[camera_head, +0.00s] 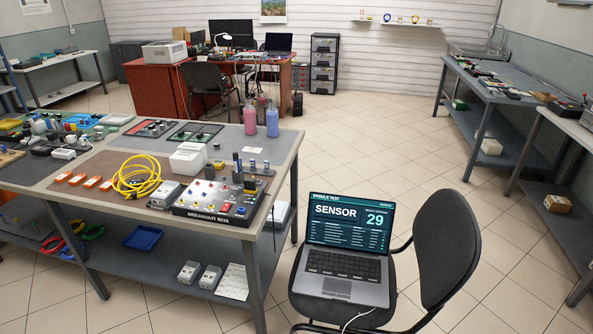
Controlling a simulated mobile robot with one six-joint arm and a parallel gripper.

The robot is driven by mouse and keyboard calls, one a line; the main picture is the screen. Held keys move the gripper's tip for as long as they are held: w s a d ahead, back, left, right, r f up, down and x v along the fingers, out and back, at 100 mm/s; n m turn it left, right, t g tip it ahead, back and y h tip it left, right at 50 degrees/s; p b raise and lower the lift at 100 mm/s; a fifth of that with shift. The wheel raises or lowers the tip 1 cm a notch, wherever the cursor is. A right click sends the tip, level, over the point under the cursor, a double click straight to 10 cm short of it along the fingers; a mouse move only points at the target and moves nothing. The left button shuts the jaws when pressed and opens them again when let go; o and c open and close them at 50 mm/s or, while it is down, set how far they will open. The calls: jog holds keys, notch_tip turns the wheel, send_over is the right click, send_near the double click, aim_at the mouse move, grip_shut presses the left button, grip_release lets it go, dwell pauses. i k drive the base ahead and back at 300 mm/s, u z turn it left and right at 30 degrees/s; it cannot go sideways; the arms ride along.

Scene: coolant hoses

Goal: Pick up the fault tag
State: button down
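I cannot make out for certain which thing is the fault tag. A small flat white card (253,150) lies on the near workbench (128,143), toward its right end; it is too small to read. My gripper does not show in this view, so its place relative to the bench cannot be seen.
The bench also holds a breakout box (215,203), a coiled yellow cable (137,177), a white box (188,158), a pink bottle (250,119) and a blue bottle (272,122). A laptop (345,250) sits on a chair (445,245) beside it. Tiled floor is open at centre right.

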aim_at(75, 180)
jog(key=z, duration=0.5)
jog(key=k, duration=0.15)
jog(key=u, duration=3.1)
jog(key=i, duration=1.9)
jog(key=z, duration=0.35)
jog(key=i, duration=0.65)
jog(key=z, duration=0.35)
